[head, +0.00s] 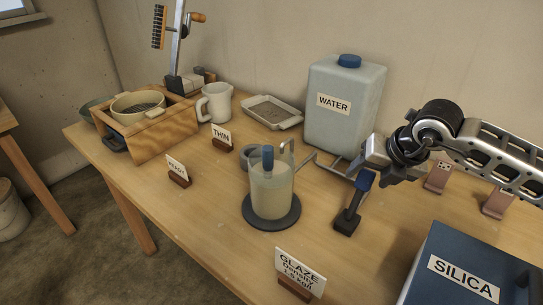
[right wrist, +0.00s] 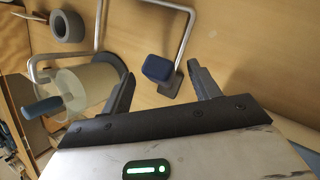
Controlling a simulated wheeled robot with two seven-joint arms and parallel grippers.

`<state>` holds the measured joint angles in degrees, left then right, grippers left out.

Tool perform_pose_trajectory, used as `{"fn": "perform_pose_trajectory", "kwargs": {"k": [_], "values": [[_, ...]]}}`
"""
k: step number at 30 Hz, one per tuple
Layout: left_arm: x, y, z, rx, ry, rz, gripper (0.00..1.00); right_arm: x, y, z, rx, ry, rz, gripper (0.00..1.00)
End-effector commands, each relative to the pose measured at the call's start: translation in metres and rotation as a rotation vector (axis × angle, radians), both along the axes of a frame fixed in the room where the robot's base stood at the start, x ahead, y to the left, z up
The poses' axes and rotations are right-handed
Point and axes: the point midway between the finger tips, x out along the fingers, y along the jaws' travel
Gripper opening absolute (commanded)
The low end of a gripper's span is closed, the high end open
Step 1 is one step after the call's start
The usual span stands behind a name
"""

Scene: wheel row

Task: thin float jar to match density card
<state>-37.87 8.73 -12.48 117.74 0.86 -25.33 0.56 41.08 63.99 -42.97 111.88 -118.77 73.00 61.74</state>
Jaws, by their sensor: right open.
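The clear jar (head: 270,197) holds pale liquid and stands on a dark round base; a blue-topped float (head: 267,157) stands upright in it. In the right wrist view the jar (right wrist: 88,88) and blue float top (right wrist: 42,110) are at left. The density card (head: 300,275) reads "GLAZE Density 1.5 kg/l", its last characters hard to read. The blue-capped lever (head: 352,205) stands on a dark foot right of the jar. My right gripper (head: 372,163) is open above the lever; its blue cap (right wrist: 160,68) shows between the fingers (right wrist: 162,88), apart from them. My left gripper is not in view.
The water tank (head: 345,105) stands behind, with bent metal tubing toward the jar. The THIN card (head: 222,138), another small card (head: 178,170), mug (head: 215,102), tray (head: 272,112) and sieve box (head: 150,130) are left. The SILICA box (head: 465,272) fills front right.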

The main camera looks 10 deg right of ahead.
Motion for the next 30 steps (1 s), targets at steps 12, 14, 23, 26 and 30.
{"fn": "perform_pose_trajectory", "kwargs": {"k": [12,14,23,26,30], "values": [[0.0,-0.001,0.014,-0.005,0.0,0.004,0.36,-0.015,-0.004,0.032,-0.001,0.0,0.0,0.61],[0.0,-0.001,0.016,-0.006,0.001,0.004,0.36,-0.017,-0.005,0.036,0.0,0.0,0.0,0.61],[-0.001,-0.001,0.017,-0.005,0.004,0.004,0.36,-0.022,-0.006,0.044,0.0,0.0,0.0,0.61],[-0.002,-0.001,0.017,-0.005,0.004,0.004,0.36,-0.022,-0.006,0.044,0.0,0.0,0.0,0.61],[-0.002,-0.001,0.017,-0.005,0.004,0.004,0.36,-0.022,-0.006,0.044,0.0,0.0,0.0,0.61]]}}
